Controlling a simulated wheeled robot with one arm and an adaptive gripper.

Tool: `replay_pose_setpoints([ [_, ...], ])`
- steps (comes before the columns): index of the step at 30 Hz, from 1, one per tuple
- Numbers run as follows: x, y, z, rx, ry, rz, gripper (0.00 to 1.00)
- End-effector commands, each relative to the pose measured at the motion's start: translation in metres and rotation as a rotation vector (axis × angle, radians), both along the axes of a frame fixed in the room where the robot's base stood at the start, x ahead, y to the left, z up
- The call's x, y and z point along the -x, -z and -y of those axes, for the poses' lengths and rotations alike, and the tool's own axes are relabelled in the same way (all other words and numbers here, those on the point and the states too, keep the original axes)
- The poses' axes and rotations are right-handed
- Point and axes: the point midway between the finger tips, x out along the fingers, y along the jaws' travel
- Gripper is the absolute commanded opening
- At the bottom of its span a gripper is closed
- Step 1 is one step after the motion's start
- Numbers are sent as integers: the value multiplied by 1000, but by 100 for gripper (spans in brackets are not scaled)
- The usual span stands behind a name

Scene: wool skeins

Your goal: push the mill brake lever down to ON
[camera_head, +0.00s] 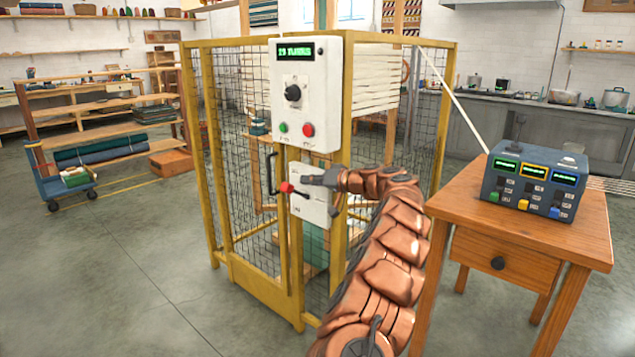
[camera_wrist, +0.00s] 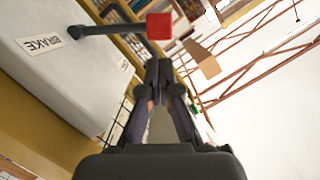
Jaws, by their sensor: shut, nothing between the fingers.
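The brake lever has a red knob (camera_head: 287,188) and a dark arm running to a white panel (camera_head: 318,212) on the yellow mesh cage. In the wrist view the red knob (camera_wrist: 160,27) sits at the end of the dark arm (camera_wrist: 108,28), near a BRAKE label (camera_wrist: 40,44). In the head view the knob points left, slightly above the arm's panel end. The ON marking is not readable. My gripper (camera_head: 307,180) is shut and empty, just right of and slightly above the knob. In the wrist view its closed fingertips (camera_wrist: 158,64) appear just short of the knob; contact cannot be told.
A white control box (camera_head: 306,90) with a dial and green and red buttons is above the panel. A black door handle (camera_head: 271,174) is left of the knob. A wooden table (camera_head: 590,225) with a blue button box (camera_head: 535,180) stands right of my arm.

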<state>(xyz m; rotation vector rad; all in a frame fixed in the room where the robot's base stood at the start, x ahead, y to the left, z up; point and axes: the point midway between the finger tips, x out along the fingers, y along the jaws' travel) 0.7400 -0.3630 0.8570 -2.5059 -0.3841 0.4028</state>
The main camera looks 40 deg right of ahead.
Motion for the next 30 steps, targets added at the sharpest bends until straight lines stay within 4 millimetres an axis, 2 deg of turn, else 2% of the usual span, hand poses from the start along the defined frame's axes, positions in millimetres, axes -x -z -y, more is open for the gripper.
replay_pose_setpoints([
  [3, -14, 4, -5, 2, 0, -1, 0],
  [10, -33, 7, -13, 2, 0, 1, 0],
  [30, -41, 10, -18, 12, -3, 4, 0],
])
